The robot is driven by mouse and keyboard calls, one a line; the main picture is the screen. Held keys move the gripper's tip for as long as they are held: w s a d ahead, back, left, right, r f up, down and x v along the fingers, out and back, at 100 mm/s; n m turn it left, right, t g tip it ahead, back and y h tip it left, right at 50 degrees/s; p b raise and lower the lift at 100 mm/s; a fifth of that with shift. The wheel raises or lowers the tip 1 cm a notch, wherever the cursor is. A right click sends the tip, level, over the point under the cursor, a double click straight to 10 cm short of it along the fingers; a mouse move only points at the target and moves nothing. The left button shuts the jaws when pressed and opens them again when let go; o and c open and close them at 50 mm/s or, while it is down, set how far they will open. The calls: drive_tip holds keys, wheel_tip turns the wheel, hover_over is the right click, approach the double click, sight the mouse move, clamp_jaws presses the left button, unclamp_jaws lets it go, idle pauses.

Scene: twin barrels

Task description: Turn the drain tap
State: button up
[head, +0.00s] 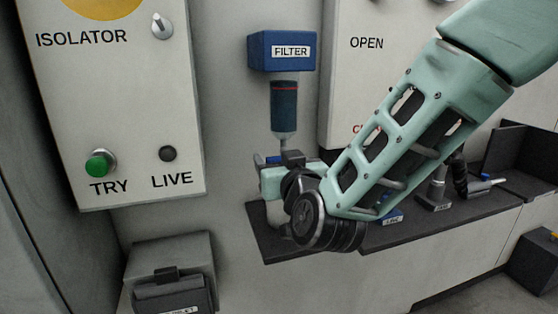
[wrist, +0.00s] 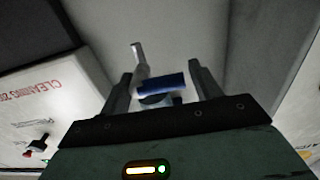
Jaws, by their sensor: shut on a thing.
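The filter (head: 284,108) hangs on the wall, a dark blue bowl under a blue block labelled FILTER. The drain tap's blue handle (head: 268,160) shows partly below it, mostly hidden by my gripper. My gripper (head: 284,158) is right under the filter, its dark fingers at the tap. A pale grey rod (wrist: 138,58) stands beside the handle there. The exact finger contact is hard to see.
A panel with a green TRY button (head: 100,163) and LIVE lamp (head: 168,153) is at left. A dark shelf (head: 440,215) with small items runs behind my arm. A grey box (head: 172,275) stands low at left. Another panel marked OPEN (head: 366,43) is behind my arm.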

drive_tip(key=shift+m+b, duration=0.3)
drive_tip(key=shift+b, duration=0.1)
drive_tip(key=m+b, duration=0.4)
drive_tip(key=shift+r, duration=0.4)
drive_tip(key=shift+d+r+m+b, duration=0.1)
drive_tip(key=shift+r+m+b, duration=0.15)
drive_tip(key=shift+m+b, duration=0.65)
drive_tip(key=shift+d+r+m+b, duration=0.15)
drive_tip(key=shift+m+b, duration=0.4)
drive_tip(key=shift+m, duration=0.65)
drive_tip(key=shift+r, duration=0.2)
drive_tip(key=o, duration=0.9)
drive_tip(key=shift+w, duration=0.1)
drive_tip(key=shift+f, duration=0.1)
drive_tip(key=b+v, duration=0.1)
drive_tip(key=v, duration=1.6)
drive_tip(key=shift+s+d+b, duration=0.1)
drive_tip(key=shift+s+b, duration=0.15)
drive_tip(key=shift+b, duration=0.05)
